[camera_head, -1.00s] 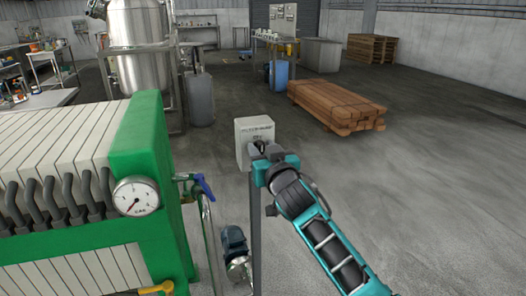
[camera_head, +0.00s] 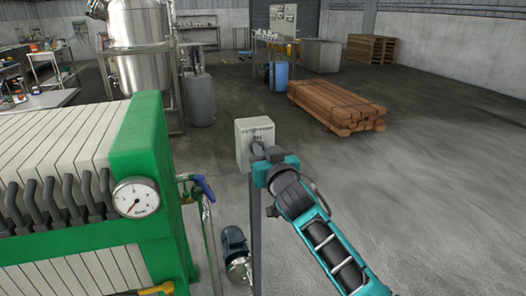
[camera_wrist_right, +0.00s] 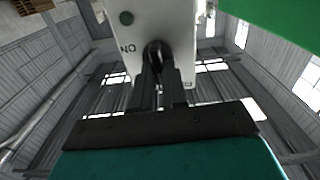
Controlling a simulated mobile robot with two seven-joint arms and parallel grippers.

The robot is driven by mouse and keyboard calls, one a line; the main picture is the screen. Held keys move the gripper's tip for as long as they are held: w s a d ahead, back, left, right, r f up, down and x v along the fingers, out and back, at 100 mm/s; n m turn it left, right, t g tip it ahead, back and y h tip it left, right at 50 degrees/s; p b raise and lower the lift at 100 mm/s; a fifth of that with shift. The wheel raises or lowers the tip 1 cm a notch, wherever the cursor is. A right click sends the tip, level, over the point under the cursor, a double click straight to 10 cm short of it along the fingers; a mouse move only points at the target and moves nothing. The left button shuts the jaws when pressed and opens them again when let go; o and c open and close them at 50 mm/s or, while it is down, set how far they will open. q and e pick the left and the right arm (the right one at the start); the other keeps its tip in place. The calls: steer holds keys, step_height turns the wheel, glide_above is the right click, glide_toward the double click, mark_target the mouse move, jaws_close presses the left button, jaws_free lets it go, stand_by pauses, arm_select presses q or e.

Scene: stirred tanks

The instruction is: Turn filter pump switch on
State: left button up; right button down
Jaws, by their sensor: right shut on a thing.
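The filter pump switch box (camera_head: 244,139) is a pale grey box on a thin dark post, right of the green filter press. Its lettering is partly covered by my right gripper (camera_head: 258,149). In the right wrist view, the box face (camera_wrist_right: 181,20) shows upside down, with an ON label and a dark green round button or lamp (camera_wrist_right: 126,18). My right gripper (camera_wrist_right: 158,75) is shut on the dark round switch knob (camera_wrist_right: 157,46) in the box face. The fingers hide part of the knob, so its exact setting cannot be told. My left gripper is not in view.
The green filter press (camera_head: 150,140) with a pressure gauge (camera_head: 136,198) stands close on the left. A blue-handled valve (camera_head: 204,188) and a blue pump motor (camera_head: 234,244) are near the post. Wooden beams (camera_head: 335,106) lie farther back. The floor at right is clear.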

steer(key=shift+s+a+f+n+p, duration=0.15)
steer(key=shift+n+p, duration=0.5)
steer(key=shift+n, duration=2.3)
steer(key=shift+w+a+f+n+p, duration=0.15)
steer(key=shift+n+p, duration=0.55)
steer(key=shift+n, duration=2.3)
steer(key=shift+s+a+f+n+p, duration=0.2)
steer(key=shift+n+p, duration=0.45)
steer(key=shift+n, duration=2.3)
steer(key=shift+f, duration=0.1)
steer(key=c, duration=1.2)
jaws_free()
steer(key=shift+o, duration=0.2)
